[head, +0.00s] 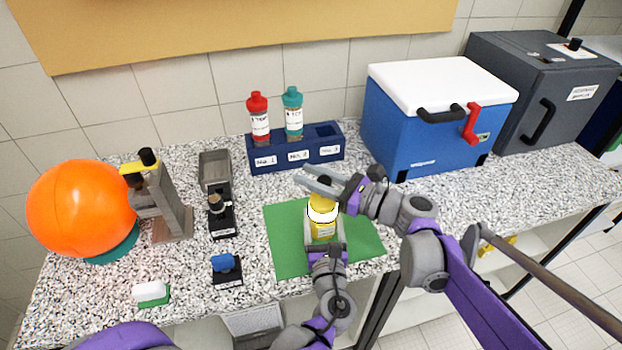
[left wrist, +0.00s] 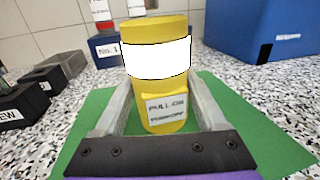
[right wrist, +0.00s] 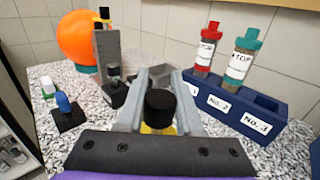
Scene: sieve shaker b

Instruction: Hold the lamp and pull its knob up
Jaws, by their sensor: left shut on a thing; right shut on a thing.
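The lamp (head: 323,222) is a yellow cylinder with a bright white band, upright on a green mat (head: 287,257). Its label, partly readable as "PULL ON", faces my left gripper in the left wrist view (left wrist: 165,108). My left gripper (head: 323,232) is shut on the lamp's lower body, one finger on each side. My right gripper (head: 320,183) comes in from the right above the lamp and is shut on its black knob (right wrist: 160,106). The knob sits between the fingers in the right wrist view, with yellow showing below. My right gripper largely hides the knob in the head view.
A navy rack (head: 265,160) with a red-capped and a teal-capped bottle stands behind the mat. A blue cooler (head: 415,138) is at the back right. Small black blocks, a grey stand (head: 172,215) and an orange ball (head: 80,208) are at left.

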